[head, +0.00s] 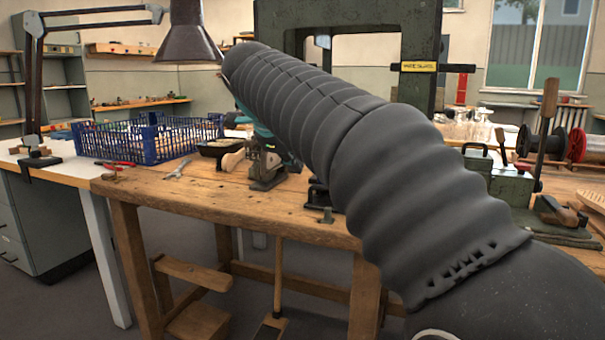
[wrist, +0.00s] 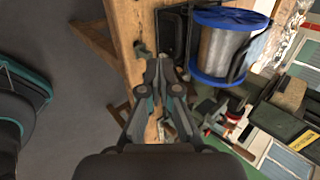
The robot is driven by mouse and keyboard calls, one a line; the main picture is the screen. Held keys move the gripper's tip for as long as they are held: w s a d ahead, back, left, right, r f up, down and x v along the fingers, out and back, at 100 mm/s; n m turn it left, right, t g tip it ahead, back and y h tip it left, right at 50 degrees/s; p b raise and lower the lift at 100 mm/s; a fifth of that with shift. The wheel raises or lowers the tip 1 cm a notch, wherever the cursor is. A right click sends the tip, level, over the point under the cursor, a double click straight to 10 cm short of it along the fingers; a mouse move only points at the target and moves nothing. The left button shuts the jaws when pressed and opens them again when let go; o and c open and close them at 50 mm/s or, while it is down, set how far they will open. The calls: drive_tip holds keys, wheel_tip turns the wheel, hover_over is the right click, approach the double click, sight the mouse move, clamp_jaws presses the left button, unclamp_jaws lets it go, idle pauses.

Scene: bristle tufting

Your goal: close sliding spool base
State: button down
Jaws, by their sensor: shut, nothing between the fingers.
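The spool (wrist: 222,48) shows in the wrist view at upper right, with blue flanges and silver-grey wire. It sits at a dark base (wrist: 172,36) on the wooden bench. Part of a dark base (head: 318,195) shows in the head view at the bench's front edge, beside my arm. The spool itself is hidden behind my arm there. My gripper (wrist: 160,66) is shut and empty, with its fingertips over the bench just beside the base. I cannot tell whether the fingertips touch the base. My gripper is hidden in the head view.
A small metal piece (head: 326,215) is at the front edge. A green machine (head: 490,180) stands to the right. Floor in front is clear.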

drive_tip(key=x, duration=0.9)
drive_tip(key=shift+f+b, duration=0.1)
drive_tip(key=shift+b, duration=0.2)
drive_tip(key=shift+w+d+f+p, duration=0.1)
drive_tip(key=shift+w+d, duration=0.15)
drive_tip(key=shift+w, duration=0.35)
drive_tip(key=shift+w+d+f+p, duration=0.15)
drive_tip(key=shift+w+d, duration=0.15)
drive_tip(key=shift+w, duration=0.35)
drive_tip(key=shift+w+d+f+p, duration=0.1)
drive_tip(key=shift+w+d, duration=0.15)
drive_tip(key=shift+w, duration=0.35)
